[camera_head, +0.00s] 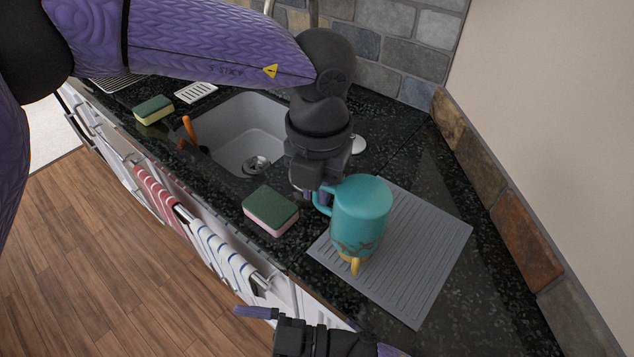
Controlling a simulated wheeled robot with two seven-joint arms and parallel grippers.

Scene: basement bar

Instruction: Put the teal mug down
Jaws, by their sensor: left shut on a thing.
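The teal mug (362,208) is at the right of the sink, over the grey ribbed drying mat (415,250). Its handle (322,202) points left, towards my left gripper. My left gripper (318,194) reaches down from above and is shut on the mug at its handle side; the fingertips are partly hidden. A yellow piece (355,265) shows below the mug's front; I cannot tell whether it belongs to the mug or to something under it. I cannot tell whether the mug touches the mat. My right gripper (322,328) is low in front of the counter, fingers spread and empty.
A green and pink sponge (270,210) lies left of the mug, close to the mat. Another sponge (154,109) lies at the far left. The mat's right part is clear. A wall stands at the right.

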